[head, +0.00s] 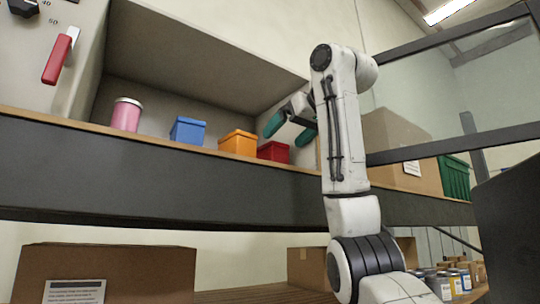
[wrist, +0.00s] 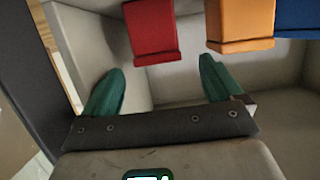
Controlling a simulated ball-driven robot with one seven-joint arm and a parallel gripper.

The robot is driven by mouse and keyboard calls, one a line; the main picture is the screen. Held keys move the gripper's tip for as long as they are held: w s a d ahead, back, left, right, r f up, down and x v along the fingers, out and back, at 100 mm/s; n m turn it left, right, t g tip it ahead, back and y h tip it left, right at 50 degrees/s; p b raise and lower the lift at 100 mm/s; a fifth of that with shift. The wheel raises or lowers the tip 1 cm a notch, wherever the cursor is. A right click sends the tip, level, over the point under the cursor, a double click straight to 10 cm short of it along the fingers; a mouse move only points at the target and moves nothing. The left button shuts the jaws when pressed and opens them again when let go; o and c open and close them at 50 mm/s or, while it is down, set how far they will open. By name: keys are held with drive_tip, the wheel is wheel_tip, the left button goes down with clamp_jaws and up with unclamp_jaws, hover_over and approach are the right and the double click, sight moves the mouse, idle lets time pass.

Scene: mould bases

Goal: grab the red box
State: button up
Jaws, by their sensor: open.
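The red box (head: 273,151) stands on the shelf at the right end of a row, beside the orange box. In the wrist view the red box (wrist: 152,30) is at the top, ahead of and between the two fingertips, apart from both. My gripper (head: 288,131) is open and empty, with green fingers, above and to the right of the red box in the head view. In the wrist view my gripper (wrist: 158,72) shows its fingers spread wide. The red box's lower right part is fully visible; nothing hides it in the head view.
An orange box (head: 239,143), a blue box (head: 188,131) and a pink can (head: 126,115) stand to the left on the same shelf. The shelf's dark front edge (head: 150,170) runs below them. A cardboard box (head: 395,150) and a green crate (head: 455,177) are at the right.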

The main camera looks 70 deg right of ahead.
sight(276, 145)
drive_tip(key=shift+w+d+p, duration=0.25)
drive_tip(key=shift+w+p, duration=0.15)
drive_tip(key=shift+p, duration=0.1)
drive_tip(key=shift+p+x, duration=0.65)
drive_tip(key=shift+x, duration=1.5)
drive_tip(key=shift+f, duration=0.15)
drive_tip(key=shift+c, duration=0.4)
drive_tip(key=c, duration=1.2)
drive_tip(key=shift+c, duration=0.3)
drive_tip(key=shift+r, duration=0.2)
